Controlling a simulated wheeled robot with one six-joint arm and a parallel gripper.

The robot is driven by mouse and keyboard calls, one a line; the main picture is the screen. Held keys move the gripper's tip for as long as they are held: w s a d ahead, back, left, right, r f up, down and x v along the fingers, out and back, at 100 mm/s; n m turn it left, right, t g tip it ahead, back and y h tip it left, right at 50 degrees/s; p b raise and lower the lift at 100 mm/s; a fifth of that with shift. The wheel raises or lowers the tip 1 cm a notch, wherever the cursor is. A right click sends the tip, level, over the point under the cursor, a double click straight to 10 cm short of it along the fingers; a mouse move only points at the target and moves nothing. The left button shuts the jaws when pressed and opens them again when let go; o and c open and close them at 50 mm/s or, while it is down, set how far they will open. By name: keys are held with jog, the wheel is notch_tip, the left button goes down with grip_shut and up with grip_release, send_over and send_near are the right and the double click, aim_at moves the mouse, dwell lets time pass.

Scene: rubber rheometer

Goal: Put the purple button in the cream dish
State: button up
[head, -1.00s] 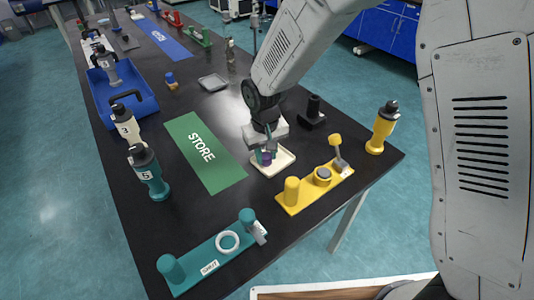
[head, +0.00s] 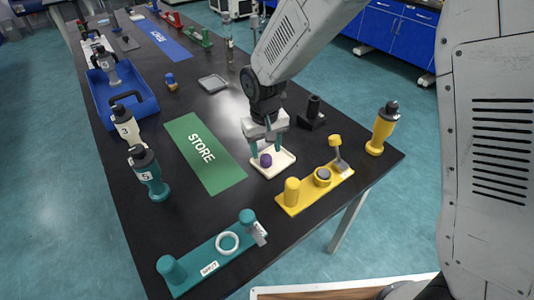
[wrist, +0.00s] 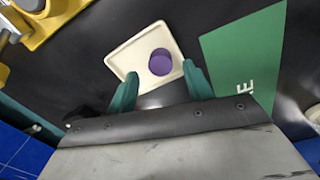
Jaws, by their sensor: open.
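The purple button (head: 266,160) is a short round piece lying in the cream dish (head: 284,163). The wrist view shows the purple button (wrist: 161,62) inside the rim of the cream dish (wrist: 131,57), toward the side near the green mat. My gripper (head: 263,150) is over the dish with its teal fingers apart. In the wrist view my gripper (wrist: 158,88) is open and empty, and the button is clear of both fingers.
A green STORE mat (head: 203,155) lies left of the dish. A yellow fixture (head: 310,194) stands close at right. A black block with a post (head: 312,114) is behind the dish. A teal fixture (head: 213,256) is at the front.

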aim_at(265, 159)
notch_tip(265, 159, up, 9)
jog(key=s+d+r+m, duration=0.1)
jog(key=s+d+r, duration=0.3)
jog(key=d+r, duration=0.4)
jog(key=s+d+r+m, duration=0.1)
jog(key=s+d+r, duration=0.1)
jog(key=s+d, duration=0.6)
jog(key=s+d+r+m+t, duration=0.1)
jog(key=s+d+r+m, duration=0.1)
jog(key=s+d, duration=0.6)
jog(key=s, duration=0.6)
jog(key=shift+d+r, duration=0.25)
jog(key=shift+r, duration=0.15)
jog(key=shift+s, duration=0.15)
